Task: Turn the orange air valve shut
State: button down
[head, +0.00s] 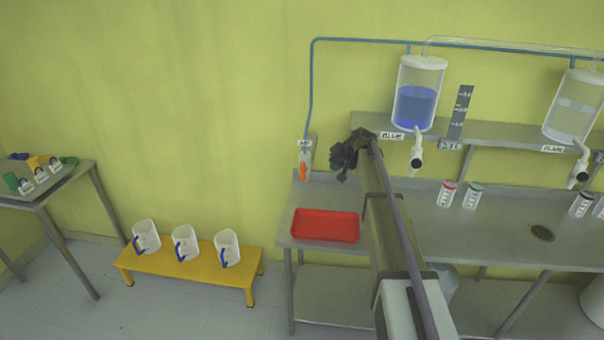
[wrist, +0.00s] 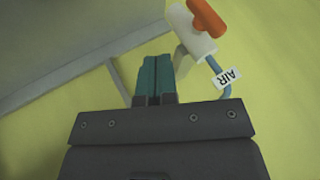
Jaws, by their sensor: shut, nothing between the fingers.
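The orange air valve handle (head: 303,172) is on the wall at the left end of the steel bench, below a small AIR label (head: 305,143). In the wrist view the orange handle (wrist: 208,17) sits on a white valve body (wrist: 191,34), with a blue hose and the AIR tag (wrist: 229,77) below it. My gripper (head: 342,160) is to the right of the valve in the head view. In the wrist view its teal fingers (wrist: 155,75) are together and empty, to the left of the valve and apart from the handle.
A red tray (head: 325,225) lies on the bench below the valve. A shelf (head: 480,131) with a blue-filled reactor (head: 415,95) and a second reactor (head: 573,105) is to the right. Capped jars (head: 447,194) stand on the bench. A yellow stool (head: 190,267) holds white jugs.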

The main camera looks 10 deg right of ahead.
aim_at(303, 171)
jog(key=w+a+f+b, duration=0.6)
jog(key=a+f+b, duration=0.1)
jog(key=f, duration=0.1)
jog(key=shift+a+b, duration=0.25)
jog(key=shift+b, duration=0.05)
jog(key=shift+a+f+b, duration=0.1)
jog(key=shift+a+b, duration=0.05)
jog(key=shift+b, duration=0.15)
